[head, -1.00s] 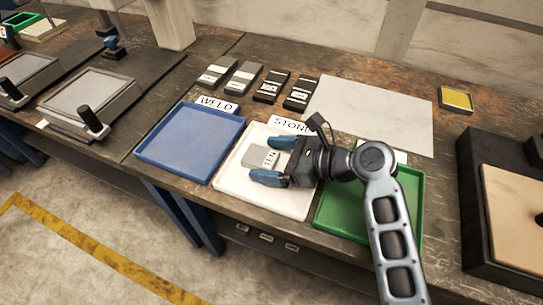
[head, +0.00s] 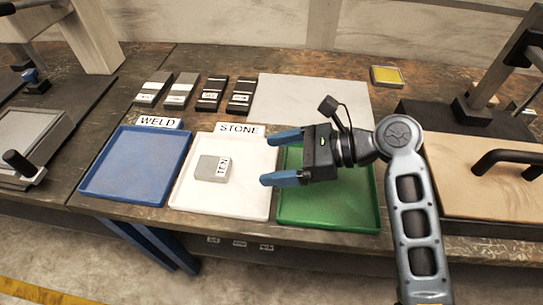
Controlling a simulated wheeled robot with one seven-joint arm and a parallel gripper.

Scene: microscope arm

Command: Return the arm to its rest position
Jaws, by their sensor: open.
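My gripper (head: 283,158) is open and empty, with blue fingers pointing left. It is above the left part of the green tray (head: 348,222) and the right edge of the white tray (head: 250,205). A grey block (head: 206,168) with a white label lies in the white tray, left of my fingertips and apart from them. My arm (head: 415,220) comes in from the lower right and hides part of the green tray's right side.
A blue tray (head: 130,165) is empty at the left, behind it the WELD sign (head: 160,122). The STONE sign (head: 240,129) stands behind the white tray. Several labelled blocks (head: 210,95) line the back beside a pale sheet (head: 310,105). A press with a black handle (head: 505,158) stands at the right.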

